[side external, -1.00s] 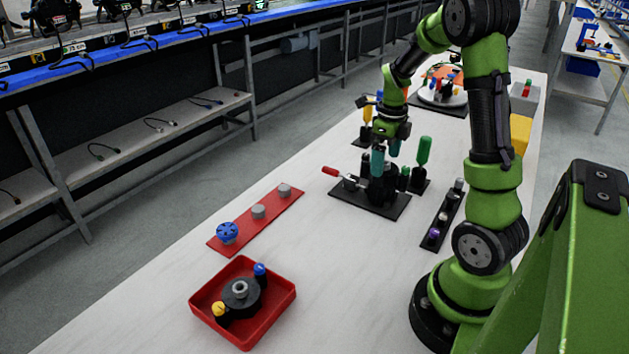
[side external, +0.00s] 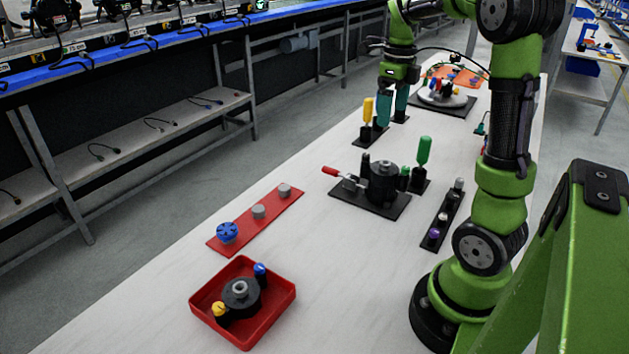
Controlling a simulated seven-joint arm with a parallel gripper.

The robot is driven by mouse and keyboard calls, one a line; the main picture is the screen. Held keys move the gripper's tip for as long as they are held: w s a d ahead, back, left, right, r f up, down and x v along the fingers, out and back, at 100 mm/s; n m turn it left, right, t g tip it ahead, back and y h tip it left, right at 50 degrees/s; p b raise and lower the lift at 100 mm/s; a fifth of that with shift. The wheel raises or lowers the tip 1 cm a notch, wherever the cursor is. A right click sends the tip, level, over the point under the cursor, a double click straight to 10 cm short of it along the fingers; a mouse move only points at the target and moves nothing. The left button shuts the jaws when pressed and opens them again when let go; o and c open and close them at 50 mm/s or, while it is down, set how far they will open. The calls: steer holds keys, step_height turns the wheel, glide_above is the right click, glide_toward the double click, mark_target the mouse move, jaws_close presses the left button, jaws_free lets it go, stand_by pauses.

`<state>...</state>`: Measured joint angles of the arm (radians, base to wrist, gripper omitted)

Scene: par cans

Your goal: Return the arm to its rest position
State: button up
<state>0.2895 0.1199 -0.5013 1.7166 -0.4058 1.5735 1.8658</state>
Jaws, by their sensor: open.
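My gripper (side external: 393,106) hangs above the far part of the white table, pointing down, with its two teal fingers apart. No object shows between the fingers. It is behind the black fixture (side external: 368,202) that carries a dark cylinder (side external: 383,181) and a red-handled clamp (side external: 330,171), and clear of it. The yellow-handled tool (side external: 368,110) in its black stand is just left of the fingers in the picture; I cannot tell the exact gap. My arm is raised and bent over the right side of the table.
A green-handled tool (side external: 424,150) stands right of the fixture. A black strip (side external: 433,235) holds several small parts. A red strip (side external: 279,208) holds a blue knob (side external: 227,231) and grey pieces. A red tray (side external: 274,309) is in front. A round turntable (side external: 446,98) stands behind.

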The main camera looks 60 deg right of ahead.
steer(key=s+a+n+t+y, duration=0.2)
steer(key=a+n+t, duration=0.5)
steer(key=a+n, duration=2.1)
steer(key=s+n, duration=0.1)
steer(key=n, duration=0.3)
steer(key=shift+s+a+r, duration=0.15)
steer(key=shift+s+r, duration=0.05)
